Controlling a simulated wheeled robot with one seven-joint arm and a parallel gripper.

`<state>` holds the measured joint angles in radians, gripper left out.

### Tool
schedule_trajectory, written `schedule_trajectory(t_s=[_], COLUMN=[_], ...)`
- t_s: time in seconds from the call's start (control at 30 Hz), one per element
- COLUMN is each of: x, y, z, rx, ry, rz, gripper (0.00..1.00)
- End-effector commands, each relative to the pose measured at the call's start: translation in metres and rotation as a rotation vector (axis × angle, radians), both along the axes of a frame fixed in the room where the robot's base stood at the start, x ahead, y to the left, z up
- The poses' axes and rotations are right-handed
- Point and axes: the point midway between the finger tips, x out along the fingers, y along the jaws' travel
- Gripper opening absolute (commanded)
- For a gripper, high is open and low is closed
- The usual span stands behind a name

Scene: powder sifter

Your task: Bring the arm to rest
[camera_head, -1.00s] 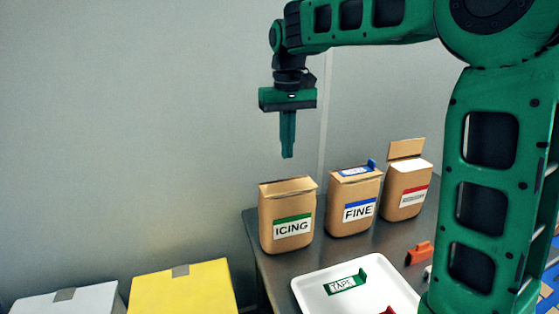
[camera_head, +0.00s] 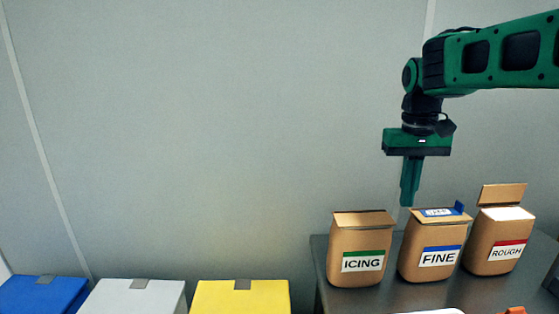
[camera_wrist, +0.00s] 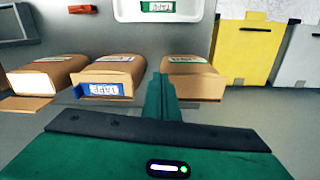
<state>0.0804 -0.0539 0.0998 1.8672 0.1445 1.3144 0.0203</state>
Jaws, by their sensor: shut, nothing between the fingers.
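My gripper (camera_head: 409,203) is shut and empty, its green fingers pointing down in the air above the bags. In the head view it hangs just over the gap between the ICING bag (camera_head: 357,272) and the FINE bag (camera_head: 431,262). The arm comes in from the upper right. In the wrist view the fingers (camera_wrist: 161,84) point between the FINE bag (camera_wrist: 118,69) and the ICING bag (camera_wrist: 194,84). They look clear of both.
The ROUGH bag (camera_head: 496,260) stands open at right on the dark table (camera_head: 392,301). A blue label piece (camera_head: 440,212) sits atop the FINE bag. A white tray (camera_wrist: 127,13) shows in the wrist view. Blue (camera_head: 40,296), white (camera_head: 135,299) and yellow (camera_head: 242,300) boxes stand at lower left.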

Motion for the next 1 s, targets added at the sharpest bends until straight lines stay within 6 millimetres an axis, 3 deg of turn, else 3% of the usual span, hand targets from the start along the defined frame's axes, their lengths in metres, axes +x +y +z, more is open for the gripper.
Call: schedule_trajectory(t_s=[0.03,0.2,0.4,0.5,0.7,1.0], x=[-0.027,-0.11,-0.204,-0.236,-0.263,-0.264], y=[-0.02,-0.073,-0.1,-0.102,-0.1,-0.1], z=[-0.008,-0.045,-0.096,-0.117,-0.136,-0.137], rx=[-0.007,-0.012,0.015,0.032,0.05,0.05], ry=[0.0,-0.001,-0.003,-0.003,-0.003,-0.003], rz=[-0.047,-0.191,-0.33,-0.376,-0.415,-0.416], gripper=[0.0,0.0,0.0,0.0,0.0,0.0])
